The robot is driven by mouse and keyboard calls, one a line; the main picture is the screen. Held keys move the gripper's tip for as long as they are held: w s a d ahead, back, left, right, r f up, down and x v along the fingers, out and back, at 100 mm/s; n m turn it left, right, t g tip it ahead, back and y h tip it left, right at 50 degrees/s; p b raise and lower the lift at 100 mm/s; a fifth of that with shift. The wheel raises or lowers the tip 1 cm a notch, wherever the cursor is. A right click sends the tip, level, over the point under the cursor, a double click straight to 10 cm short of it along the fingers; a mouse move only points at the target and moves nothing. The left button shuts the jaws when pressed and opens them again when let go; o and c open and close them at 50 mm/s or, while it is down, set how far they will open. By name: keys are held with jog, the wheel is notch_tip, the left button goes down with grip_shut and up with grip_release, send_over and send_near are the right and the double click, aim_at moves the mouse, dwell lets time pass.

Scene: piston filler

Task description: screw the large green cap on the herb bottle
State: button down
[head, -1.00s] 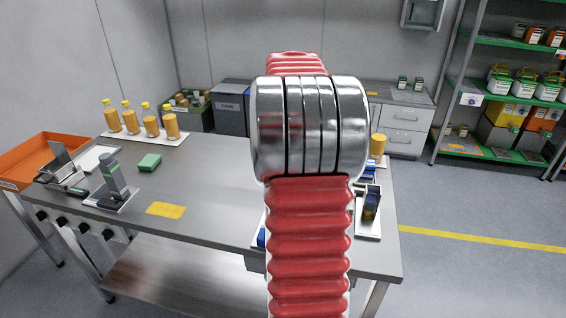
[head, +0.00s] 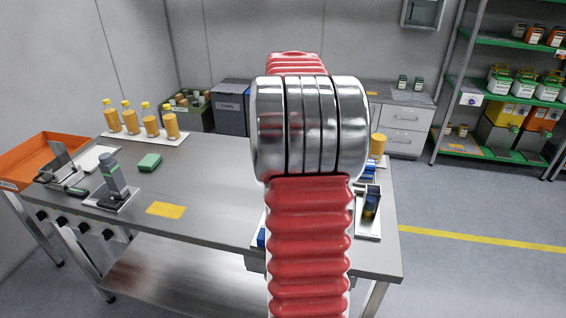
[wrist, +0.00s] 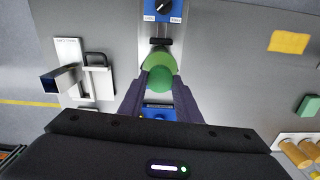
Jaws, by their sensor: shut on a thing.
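In the wrist view my gripper (wrist: 162,76) is closed around a green round piece, which looks like the large green cap (wrist: 163,80). A paler green shape (wrist: 157,57) shows just beyond it; I cannot tell whether this is part of the cap or the herb bottle. The green piece is over a pale strip with blue-fronted units at both ends. Whether the cap touches a bottle's neck cannot be told from here. In the head view my own arm hides the gripper, the cap and the bottle.
The steel table (head: 215,190) carries yellow-capped bottles (head: 148,119), a green block (head: 149,162), a yellow patch (head: 166,209) and a grey stand (head: 113,178). An orange tray (head: 35,158) is at the left. In the wrist view a white fixture (wrist: 72,62) stands left of my gripper.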

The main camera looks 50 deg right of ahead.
jog(key=m, duration=0.7)
dwell(0.3)
jog(key=c, duration=1.3)
grip_release()
jog(key=shift+o, duration=0.2)
jog(key=shift+r, duration=0.1)
jog(key=shift+r, duration=3.4)
